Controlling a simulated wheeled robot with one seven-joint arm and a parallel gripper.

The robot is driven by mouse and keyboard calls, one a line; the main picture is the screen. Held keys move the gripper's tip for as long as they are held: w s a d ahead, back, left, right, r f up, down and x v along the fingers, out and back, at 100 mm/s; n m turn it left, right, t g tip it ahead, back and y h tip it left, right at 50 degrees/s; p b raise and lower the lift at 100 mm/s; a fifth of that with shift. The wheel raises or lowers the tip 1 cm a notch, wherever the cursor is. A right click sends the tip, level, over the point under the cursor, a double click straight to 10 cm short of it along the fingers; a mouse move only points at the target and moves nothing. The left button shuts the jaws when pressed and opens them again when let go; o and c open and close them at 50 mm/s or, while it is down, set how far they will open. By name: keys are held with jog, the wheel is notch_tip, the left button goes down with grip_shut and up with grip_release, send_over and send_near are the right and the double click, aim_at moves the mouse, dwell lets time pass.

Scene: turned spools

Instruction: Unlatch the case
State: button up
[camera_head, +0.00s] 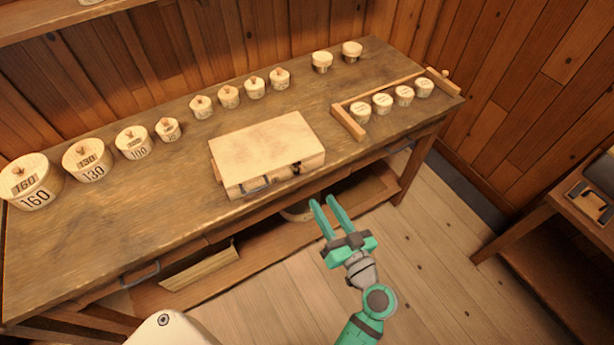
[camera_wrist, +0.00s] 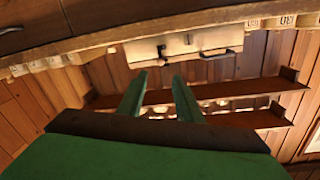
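The case (camera_head: 268,143) is a pale wooden box lying shut on the workbench. On its front are a dark handle (camera_head: 257,187) at the left and a small dark latch (camera_head: 296,168) at the right. In the wrist view, which looks turned over, the case (camera_wrist: 185,42) is at the top, with the latch (camera_wrist: 162,54) left and the handle (camera_wrist: 218,55) right. My green gripper (camera_head: 322,200) is open and empty. It is in front of the bench edge, apart from the case, below and right of the latch in the head view.
The workbench (camera_head: 110,235) carries several round lidded boxes (camera_head: 89,160) along the back left. A wooden frame (camera_head: 349,122) with several small round pieces (camera_head: 382,102) is to the right. A lower shelf (camera_head: 250,245) runs under the bench. A side table (camera_head: 590,200) stands at far right.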

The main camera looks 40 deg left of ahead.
aim_at(303, 172)
jog(key=x, duration=0.9)
jog(key=shift+w+a, duration=0.15)
jog(key=shift+a, duration=0.15)
jog(key=shift+w+a, duration=0.15)
jog(key=shift+a, duration=0.45)
jog(key=shift+c, duration=0.6)
jog(key=shift+d, duration=0.1)
grip_shut()
